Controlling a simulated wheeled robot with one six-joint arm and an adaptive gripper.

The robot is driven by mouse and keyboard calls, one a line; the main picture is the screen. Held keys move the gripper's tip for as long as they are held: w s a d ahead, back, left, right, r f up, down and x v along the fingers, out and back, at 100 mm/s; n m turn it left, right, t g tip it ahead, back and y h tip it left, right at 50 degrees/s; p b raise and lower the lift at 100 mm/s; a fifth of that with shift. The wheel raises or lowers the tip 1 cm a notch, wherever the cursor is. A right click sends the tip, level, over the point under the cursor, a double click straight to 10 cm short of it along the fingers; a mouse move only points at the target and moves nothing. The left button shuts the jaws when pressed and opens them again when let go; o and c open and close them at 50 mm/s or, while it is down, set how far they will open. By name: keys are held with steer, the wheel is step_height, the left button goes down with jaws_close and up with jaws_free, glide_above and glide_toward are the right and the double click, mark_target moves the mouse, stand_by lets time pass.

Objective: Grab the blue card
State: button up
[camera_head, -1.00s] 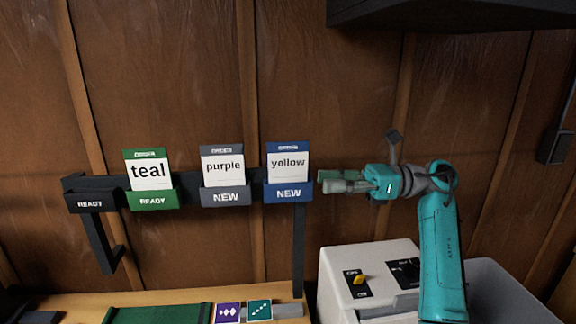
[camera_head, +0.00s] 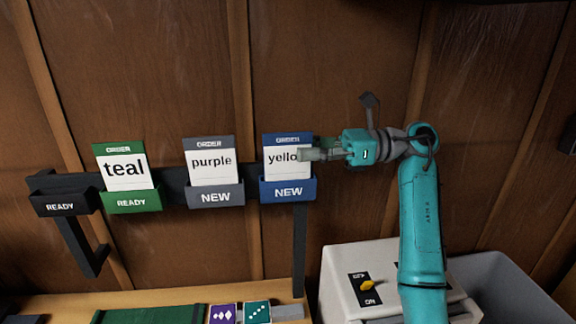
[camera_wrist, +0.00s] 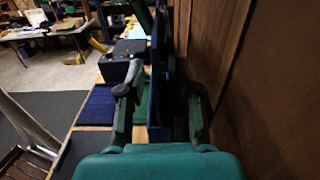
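The blue card (camera_head: 287,171) stands upright in a blue holder (camera_head: 288,190) marked NEW on the wall rail. It has a blue top edge and a white face reading "yellow". My gripper (camera_head: 308,152) comes in from the right at the card's right edge, and one finger covers the end of the printed word. In the wrist view my gripper (camera_wrist: 161,97) is open, with its fingers apart. The card and holder show there as a dark blue, edge-on shape (camera_wrist: 158,75) between the fingers. I cannot tell whether either finger touches the card.
A green "teal" card (camera_head: 124,168) and a grey "purple" card (camera_head: 212,167) stand in holders to the left. An empty black READY holder (camera_head: 62,204) is at the far left. A white box with a yellow switch (camera_head: 367,286) stands below my arm.

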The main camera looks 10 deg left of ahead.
mark_target(277, 153)
steer(key=shift+x, duration=3.05)
steer(key=shift+s+f, duration=0.1)
steer(key=shift+f, duration=0.1)
jaws_close()
